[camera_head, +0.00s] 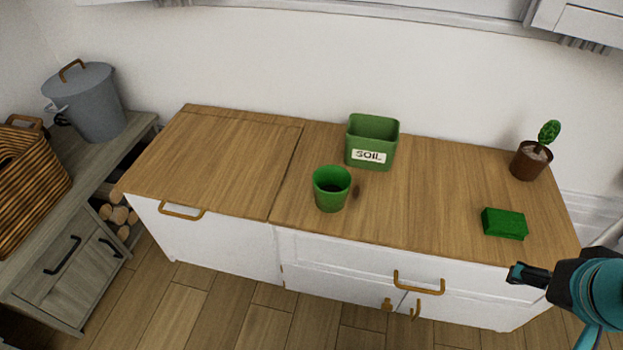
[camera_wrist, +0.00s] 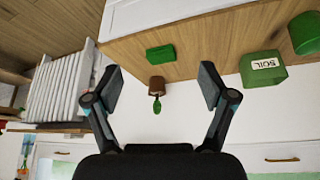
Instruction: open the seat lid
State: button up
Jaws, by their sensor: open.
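The seat lid (camera_head: 215,155) is the flat wooden panel on the left part of the white bench, and it lies shut. A brass handle (camera_head: 182,211) sits at its front edge, on the white front face. My gripper (camera_head: 517,273) is at the right end of the bench, in front of its front edge and far from the lid. In the wrist view my gripper (camera_wrist: 160,90) has its two fingers spread apart with nothing between them. The lid is not in the wrist view.
On the bench top stand a green pot (camera_head: 331,189), a green soil bin (camera_head: 372,142), a green block (camera_head: 504,223) and a potted cactus (camera_head: 531,160). A grey cabinet (camera_head: 62,255) with a grey bucket (camera_head: 92,103) and a basket (camera_head: 28,180) is at left. The lid top is clear.

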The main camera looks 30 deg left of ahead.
aim_at(236, 169)
jog(key=u, duration=2.4)
